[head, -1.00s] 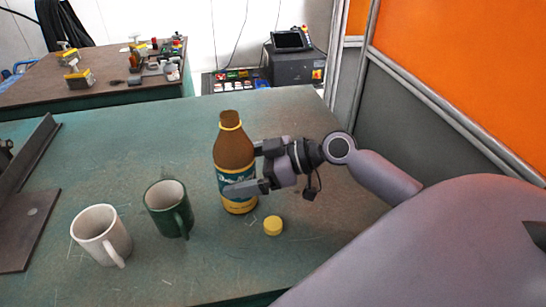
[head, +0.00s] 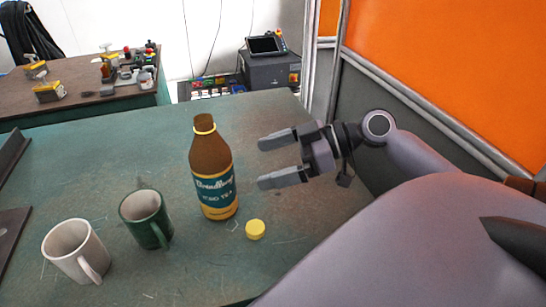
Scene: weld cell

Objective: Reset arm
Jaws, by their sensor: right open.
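My right gripper (head: 268,162) is open and empty above the green table, to the right of a brown tea bottle (head: 210,165). There is a clear gap between the fingertips and the bottle. The bottle stands upright and uncapped, with a teal label. A yellow cap (head: 256,229) lies on the table in front of the bottle, to its right. My left gripper is not in view.
A dark green mug (head: 140,212) and a white mug (head: 68,245) stand left of the bottle. A dark metal angle piece (head: 8,235) lies at the left edge. An orange and grey partition (head: 455,75) bounds the right side. A second bench (head: 130,103) stands behind.

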